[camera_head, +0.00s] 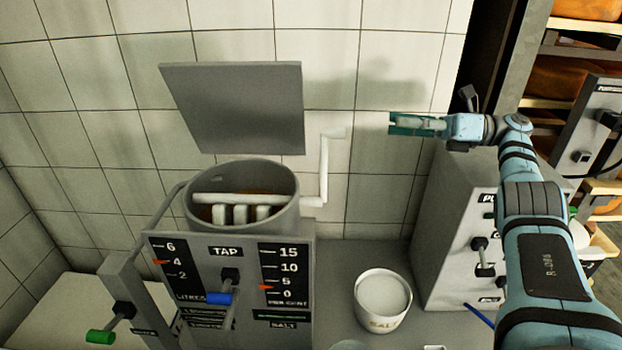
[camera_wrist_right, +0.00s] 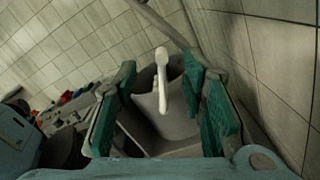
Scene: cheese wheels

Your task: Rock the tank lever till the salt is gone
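The grey tank (camera_head: 290,212) stands by the tiled wall with white paddles (camera_head: 240,198) inside. Its white crank lever (camera_head: 323,172) rises at the tank's right side, with a short grip at its top. My right gripper (camera_head: 394,123) is to the right of the lever and apart from it. In the right wrist view the green fingers (camera_wrist_right: 160,72) are spread open and empty, with the lever (camera_wrist_right: 162,75) seen in line between them beyond. The red per cent pointer (camera_head: 265,287) sits between 0 and 5. My left gripper is out of view.
A bowl of salt (camera_head: 382,302) stands on the counter right of the tank. A grey lid panel (camera_head: 236,107) is raised behind the tank. A grey labelled cabinet (camera_head: 452,228) stands below my right arm. Blue (camera_head: 217,298) and green (camera_head: 101,337) handles stick out in front.

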